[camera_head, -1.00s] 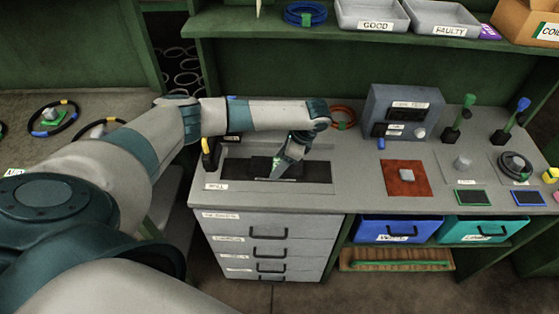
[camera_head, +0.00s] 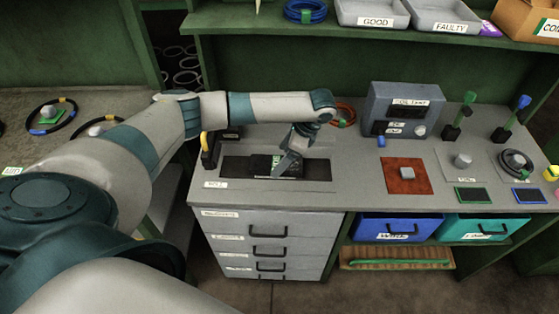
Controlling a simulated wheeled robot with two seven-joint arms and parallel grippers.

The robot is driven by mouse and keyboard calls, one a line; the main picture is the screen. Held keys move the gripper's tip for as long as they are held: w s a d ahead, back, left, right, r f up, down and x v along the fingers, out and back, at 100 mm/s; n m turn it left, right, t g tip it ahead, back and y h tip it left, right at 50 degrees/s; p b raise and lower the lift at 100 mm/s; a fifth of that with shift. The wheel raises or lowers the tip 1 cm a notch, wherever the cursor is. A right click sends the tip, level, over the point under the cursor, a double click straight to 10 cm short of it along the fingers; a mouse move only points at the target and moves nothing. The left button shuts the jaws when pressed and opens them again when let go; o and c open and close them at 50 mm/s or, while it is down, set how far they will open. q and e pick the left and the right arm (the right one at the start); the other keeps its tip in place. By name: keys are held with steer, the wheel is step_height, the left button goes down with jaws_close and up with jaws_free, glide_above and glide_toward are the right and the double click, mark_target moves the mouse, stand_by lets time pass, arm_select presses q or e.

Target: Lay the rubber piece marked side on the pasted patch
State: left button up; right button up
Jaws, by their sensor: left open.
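My left gripper (camera_head: 283,169) points down over the black strip (camera_head: 318,171) set in the grey bench top. Its jaws are open, with the fingertips close to the strip; I cannot tell whether they touch it. A small dark piece (camera_head: 260,164) lies on the strip just left of the fingers, with a pale greenish mark beside them. The marks are too small to read, so I cannot tell which is the rubber piece or the pasted patch. My right gripper is not in view.
A grey tester box (camera_head: 375,112) stands at the back of the bench. Right of the strip lies a reddish-brown square mat (camera_head: 390,186) with a grey block (camera_head: 407,173) on it. Labelled drawers (camera_head: 235,228) are below. Bare bench lies between strip and mat.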

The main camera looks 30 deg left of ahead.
arm_select(q)
steer(key=b+v, duration=0.1)
steer(key=v, duration=0.8)
steer(key=shift+d+r+b, duration=0.2)
steer(key=shift+r+b, duration=0.15)
steer(key=shift+b, duration=0.05)
steer(key=shift+f, duration=0.15)
